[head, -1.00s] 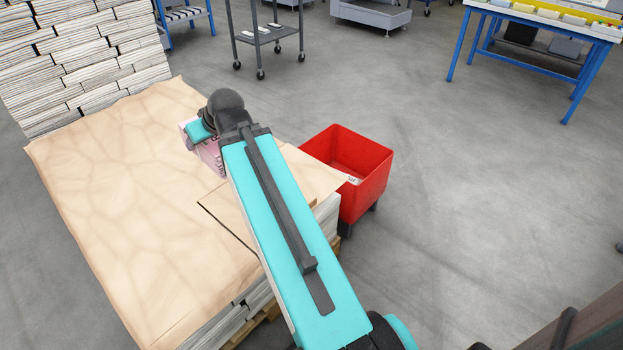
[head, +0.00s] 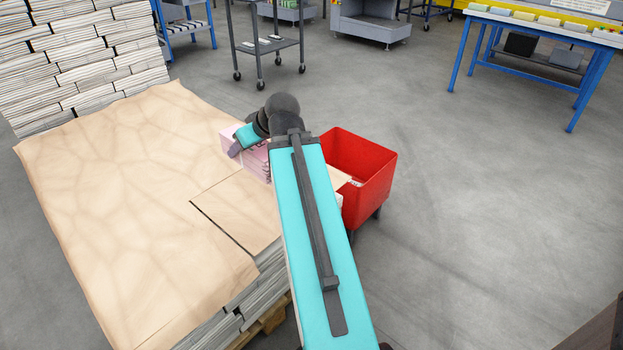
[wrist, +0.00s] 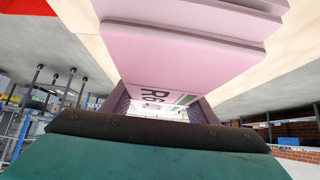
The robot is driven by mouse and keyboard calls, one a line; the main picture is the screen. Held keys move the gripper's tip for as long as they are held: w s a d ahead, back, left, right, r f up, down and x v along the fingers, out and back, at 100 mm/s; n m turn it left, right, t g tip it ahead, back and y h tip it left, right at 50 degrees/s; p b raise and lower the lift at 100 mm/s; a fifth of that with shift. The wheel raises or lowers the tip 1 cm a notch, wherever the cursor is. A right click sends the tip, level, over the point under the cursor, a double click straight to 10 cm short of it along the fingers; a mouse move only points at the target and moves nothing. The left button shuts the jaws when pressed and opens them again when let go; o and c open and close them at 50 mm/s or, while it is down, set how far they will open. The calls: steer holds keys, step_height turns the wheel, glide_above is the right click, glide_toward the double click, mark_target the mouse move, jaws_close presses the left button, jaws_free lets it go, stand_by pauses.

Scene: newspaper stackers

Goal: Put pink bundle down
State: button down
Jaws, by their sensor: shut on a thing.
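The pink bundle (head: 257,163) shows in the head view beside the dark wrist joint, over the far right part of the paper-covered pallet stack. In the wrist view the pink bundle (wrist: 190,50) fills the upper middle, with printed lettering on its face. My gripper (head: 238,146) is shut on the bundle; its dark jaw edge also shows in the wrist view (wrist: 150,125). My teal arm hides part of the bundle in the head view. I cannot tell whether the bundle touches the paper beneath it.
The pallet stack is covered with tan paper (head: 120,210); a separate sheet (head: 238,215) lies at its right. A red bin (head: 368,175) stands just right of the stack. Newspaper piles (head: 80,60) rise at back left. A grey cart (head: 268,45) and blue table (head: 540,40) stand behind. Floor at right is clear.

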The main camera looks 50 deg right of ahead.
steer(key=shift+s+d+f+b, duration=1.7)
steer(key=shift+s+b, duration=0.2)
steer(key=shift+b, duration=0.35)
steer(key=shift+s+d+f+b, duration=1.7)
steer(key=shift+s+b, duration=0.25)
steer(key=shift+b, duration=0.3)
steer(key=shift+s+d+f+b, duration=1.7)
steer(key=shift+s+b, duration=0.2)
steer(key=shift+b, duration=0.35)
steer(key=shift+w+d+p, duration=0.85)
steer(key=shift+d+p, duration=0.1)
steer(key=shift+d, duration=0.05)
steer(key=shift+w+p, duration=0.15)
steer(key=shift+p, duration=0.15)
steer(key=shift+n+p, duration=0.3)
steer(key=shift+p, duration=0.05)
steer(key=shift+w+d+p, duration=0.25)
steer(key=shift+d+p, duration=0.1)
steer(key=shift+p, duration=0.8)
